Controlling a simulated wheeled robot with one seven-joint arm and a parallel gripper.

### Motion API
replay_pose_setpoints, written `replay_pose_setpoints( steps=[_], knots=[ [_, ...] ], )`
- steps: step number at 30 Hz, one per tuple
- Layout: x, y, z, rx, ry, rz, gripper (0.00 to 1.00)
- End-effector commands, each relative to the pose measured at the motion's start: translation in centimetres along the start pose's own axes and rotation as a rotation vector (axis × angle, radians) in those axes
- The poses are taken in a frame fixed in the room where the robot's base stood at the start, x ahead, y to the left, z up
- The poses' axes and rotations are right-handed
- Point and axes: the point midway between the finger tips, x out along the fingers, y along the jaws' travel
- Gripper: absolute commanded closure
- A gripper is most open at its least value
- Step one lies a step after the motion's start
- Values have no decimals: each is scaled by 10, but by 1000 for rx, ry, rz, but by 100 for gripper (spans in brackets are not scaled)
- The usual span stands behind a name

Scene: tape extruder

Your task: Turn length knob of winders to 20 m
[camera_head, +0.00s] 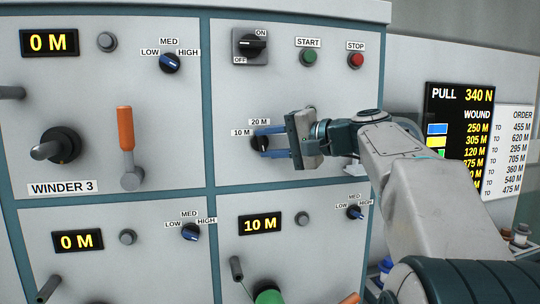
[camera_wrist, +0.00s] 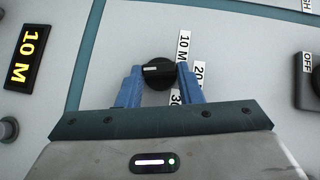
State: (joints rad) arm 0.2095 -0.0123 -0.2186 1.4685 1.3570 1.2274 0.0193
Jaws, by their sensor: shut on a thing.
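The black length knob (camera_head: 258,143) sits on the upper right panel, with 10 M (camera_head: 241,132) and 20 M (camera_head: 259,122) labels around it. In the wrist view the knob (camera_wrist: 158,73) shows a pale line lying roughly left-right; the 20 label (camera_wrist: 198,74) is on its right, with 10 M (camera_wrist: 184,45) above and 30 (camera_wrist: 175,97) below, partly hidden. My gripper (camera_head: 262,141) reaches in from the right, its blue fingers shut on the knob from two sides. The finger pads and part of the knob are hidden in the head view.
Above the knob are an ON/OFF switch (camera_head: 250,44), a green START button (camera_head: 309,56) and a red STOP button (camera_head: 355,60). Left is the WINDER 3 panel with an orange lever (camera_head: 126,128). A lower display (camera_head: 260,224) reads 10 M. A PULL board (camera_head: 459,135) stands right.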

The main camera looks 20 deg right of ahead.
Motion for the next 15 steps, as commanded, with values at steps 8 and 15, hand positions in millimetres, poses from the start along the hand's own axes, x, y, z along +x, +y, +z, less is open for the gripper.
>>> replay_pose_setpoints(
  steps=[8,15],
  knots=[
    [0,6,0,109,1,-109,90],
    [0,4,0,152,1,-152,90]
  ],
)
